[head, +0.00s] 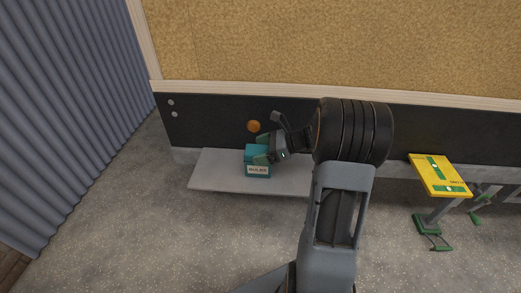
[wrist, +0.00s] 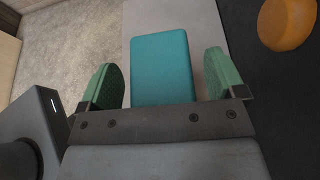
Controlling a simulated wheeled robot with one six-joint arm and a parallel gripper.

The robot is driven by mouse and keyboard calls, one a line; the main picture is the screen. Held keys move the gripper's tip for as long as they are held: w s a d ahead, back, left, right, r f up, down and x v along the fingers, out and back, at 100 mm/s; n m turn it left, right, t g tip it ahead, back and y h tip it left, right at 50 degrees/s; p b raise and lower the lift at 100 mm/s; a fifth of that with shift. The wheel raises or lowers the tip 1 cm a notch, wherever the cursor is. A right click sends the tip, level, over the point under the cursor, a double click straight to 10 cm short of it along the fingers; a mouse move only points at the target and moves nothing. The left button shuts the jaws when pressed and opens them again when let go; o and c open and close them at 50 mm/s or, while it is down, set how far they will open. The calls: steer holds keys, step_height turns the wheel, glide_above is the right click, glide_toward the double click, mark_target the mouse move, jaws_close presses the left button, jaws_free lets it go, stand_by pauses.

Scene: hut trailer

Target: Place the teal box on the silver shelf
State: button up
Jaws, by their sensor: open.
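The teal box (head: 257,170), with a white label on its front, stands on the silver shelf (head: 215,172), a flat light grey board low against the black wall panel. In the wrist view the box (wrist: 160,62) shows as a plain teal face between the two green fingers. My gripper (head: 263,148) is at the top and back of the box in the head view. In the wrist view my gripper (wrist: 163,78) is open, with a gap on each side of the box. The lower end of the box is hidden behind the gripper's body in the wrist view.
An orange round knob (head: 254,126) is on the black wall panel just above the box; it also shows in the wrist view (wrist: 287,22). A yellow and green stand (head: 440,175) is at the right. Corrugated wall (head: 65,90) bounds the left. Speckled floor in front is clear.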

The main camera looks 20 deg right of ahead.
steer(key=shift+r, duration=0.25)
steer(key=p+v, duration=0.3)
steer(key=v, duration=0.8)
steer(key=s+a+n+g+h, duration=0.2)
steer(key=s+a+n+h, duration=0.4)
steer(key=n, duration=0.6)
steer(key=s+a+r+n+g+h, duration=0.1)
steer(key=s+a+n+h, duration=0.4)
steer(key=a+n, duration=0.5)
steer(key=shift+s+a+n+g+h, duration=0.35)
steer(key=shift+s+n, duration=0.2)
steer(key=shift+n, duration=0.45)
